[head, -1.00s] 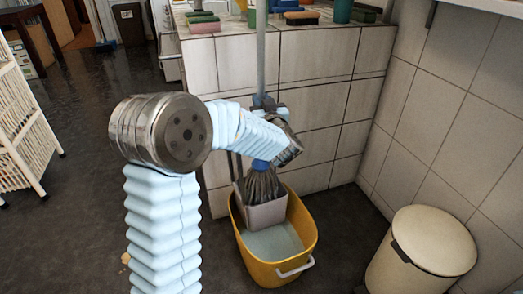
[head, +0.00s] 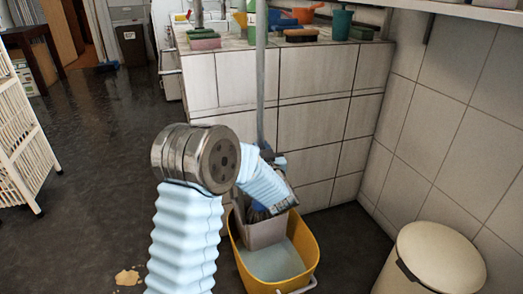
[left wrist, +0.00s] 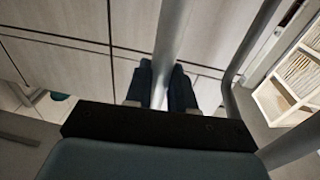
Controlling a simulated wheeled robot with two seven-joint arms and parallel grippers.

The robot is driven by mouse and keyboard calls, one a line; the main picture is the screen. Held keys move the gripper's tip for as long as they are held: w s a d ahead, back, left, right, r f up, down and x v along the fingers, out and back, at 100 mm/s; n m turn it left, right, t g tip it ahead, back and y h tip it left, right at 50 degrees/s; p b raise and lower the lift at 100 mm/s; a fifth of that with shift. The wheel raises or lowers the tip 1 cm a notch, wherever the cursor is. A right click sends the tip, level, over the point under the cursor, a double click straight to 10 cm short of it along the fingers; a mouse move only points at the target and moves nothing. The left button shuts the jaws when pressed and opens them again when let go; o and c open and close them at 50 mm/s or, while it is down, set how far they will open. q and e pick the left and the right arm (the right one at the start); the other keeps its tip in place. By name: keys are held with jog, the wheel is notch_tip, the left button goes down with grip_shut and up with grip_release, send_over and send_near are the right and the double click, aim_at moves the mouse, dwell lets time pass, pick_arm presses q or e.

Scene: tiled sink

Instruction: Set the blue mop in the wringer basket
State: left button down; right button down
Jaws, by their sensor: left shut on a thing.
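The mop's grey handle (head: 260,85) stands upright in front of the tiled counter. Its dark strands (head: 257,213) show only in part at the grey wringer basket (head: 268,232), at about rim height, with my arm covering much of the mop head. The basket sits at the back of a yellow bucket (head: 236,258). My left gripper (head: 274,163) is shut on the handle above the basket, partly hidden by my arm. In the left wrist view both fingers (left wrist: 161,78) clasp the handle (left wrist: 172,30). My right gripper is not in view.
The counter (head: 315,110) carries brushes, sponges and cups on top. A cream bin (head: 440,258) stands at the right by the tiled wall. A white rack (head: 20,140) is at the left. Dark floor (head: 100,200) between is open, with a small tan patch (head: 127,277).

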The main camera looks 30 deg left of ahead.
pick_arm(q)
jog(key=c, duration=1.4)
grip_release()
jog(key=shift+f, duration=0.15)
jog(key=o, duration=0.4)
jog(key=shift+o, duration=0.2)
jog(key=shift+r, duration=0.3)
jog(key=v, duration=1.2)
jog(key=shift+f, duration=0.1)
